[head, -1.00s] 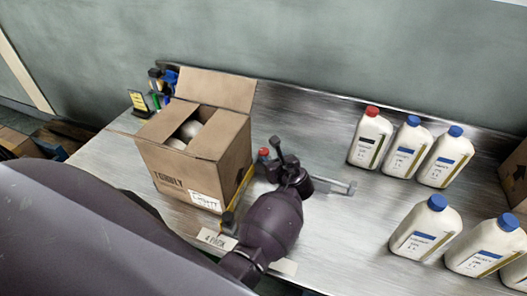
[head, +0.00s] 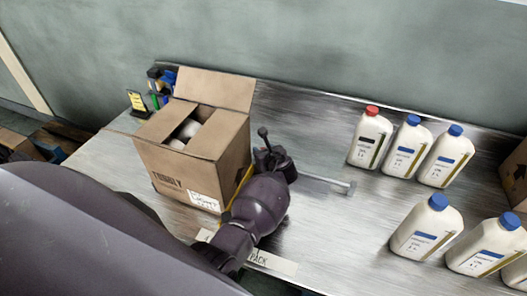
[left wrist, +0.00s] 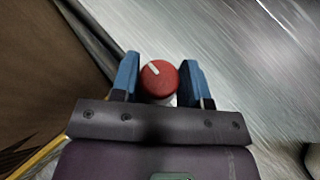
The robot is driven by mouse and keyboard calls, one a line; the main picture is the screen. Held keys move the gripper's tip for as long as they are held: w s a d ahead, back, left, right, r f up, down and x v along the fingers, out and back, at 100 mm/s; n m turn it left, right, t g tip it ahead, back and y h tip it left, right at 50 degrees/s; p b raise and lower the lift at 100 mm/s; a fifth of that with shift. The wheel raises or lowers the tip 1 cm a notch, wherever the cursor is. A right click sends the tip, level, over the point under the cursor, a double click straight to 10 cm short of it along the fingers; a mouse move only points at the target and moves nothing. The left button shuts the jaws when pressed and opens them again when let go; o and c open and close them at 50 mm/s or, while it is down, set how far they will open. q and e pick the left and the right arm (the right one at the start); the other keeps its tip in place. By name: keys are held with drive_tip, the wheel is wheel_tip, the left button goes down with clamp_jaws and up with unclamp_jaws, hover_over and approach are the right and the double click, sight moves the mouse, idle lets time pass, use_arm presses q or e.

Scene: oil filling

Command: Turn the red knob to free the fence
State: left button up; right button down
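The red knob (left wrist: 158,80) is round with a white mark on its face. In the left wrist view it sits between the two blue fingertips of my left gripper (left wrist: 160,82). In the head view my left gripper (head: 272,158) is just right of the cardboard box and hides the knob. The fence is not clearly made out; a thin metal rail with an upright end (head: 330,182) extends right from behind the gripper. My right gripper is not in view.
The open cardboard box (head: 190,165) with pale round things inside stands close left of the gripper. White bottles with blue caps (head: 428,228) and one red-capped bottle (head: 370,140) stand to the right. The metal table (head: 330,130) is bare between.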

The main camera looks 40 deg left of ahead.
use_arm(q)
drive_tip(key=c, duration=0.4)
